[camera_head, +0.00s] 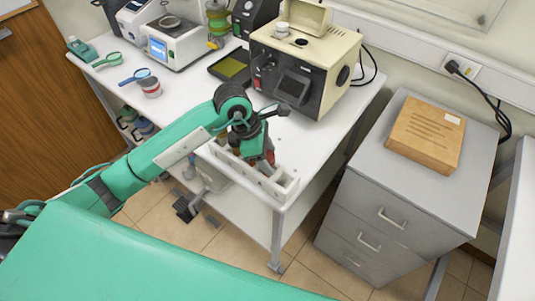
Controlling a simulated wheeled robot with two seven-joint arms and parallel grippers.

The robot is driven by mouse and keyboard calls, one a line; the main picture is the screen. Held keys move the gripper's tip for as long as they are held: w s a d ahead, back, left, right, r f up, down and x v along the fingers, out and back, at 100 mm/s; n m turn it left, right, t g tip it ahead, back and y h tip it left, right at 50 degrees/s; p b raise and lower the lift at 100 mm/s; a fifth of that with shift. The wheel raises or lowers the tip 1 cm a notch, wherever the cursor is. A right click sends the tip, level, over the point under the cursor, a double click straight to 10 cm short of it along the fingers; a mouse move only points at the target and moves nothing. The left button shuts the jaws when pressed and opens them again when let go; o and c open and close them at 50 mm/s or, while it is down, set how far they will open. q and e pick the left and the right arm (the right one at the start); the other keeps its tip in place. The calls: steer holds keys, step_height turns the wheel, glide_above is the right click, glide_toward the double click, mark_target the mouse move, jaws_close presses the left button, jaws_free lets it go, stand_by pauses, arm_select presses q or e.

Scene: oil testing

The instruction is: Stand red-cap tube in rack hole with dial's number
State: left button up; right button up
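My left arm reaches in from the left, and its gripper (262,152) points down over the white rack (285,187) at the table's front edge. A small red part (270,157) shows beside the fingers, low at the rack; it may be the red cap, but the tube's body is hidden. The gripper covers part of the rack and its holes, and I cannot make out whether the fingers are closed. A beige machine (325,52) with a dark panel and a black side knob (343,75) stands behind. No number is readable. My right gripper is out of view.
The white table (205,92) carries a dark tray (230,68), a white instrument (178,42), a small red-and-white jar (150,87) and magnifiers. A grey drawer cabinet (400,215) with a wooden box (426,134) stands right, across a gap.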

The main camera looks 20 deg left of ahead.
arm_select(q)
steer(key=shift+r, duration=0.2)
steer(key=shift+a+r, duration=0.15)
steer(key=shift+r, duration=0.1)
steer(key=b+v, duration=0.3)
steer(key=v, duration=0.8)
steer(key=shift+b, duration=0.3)
steer(key=shift+s+a+r, duration=0.1)
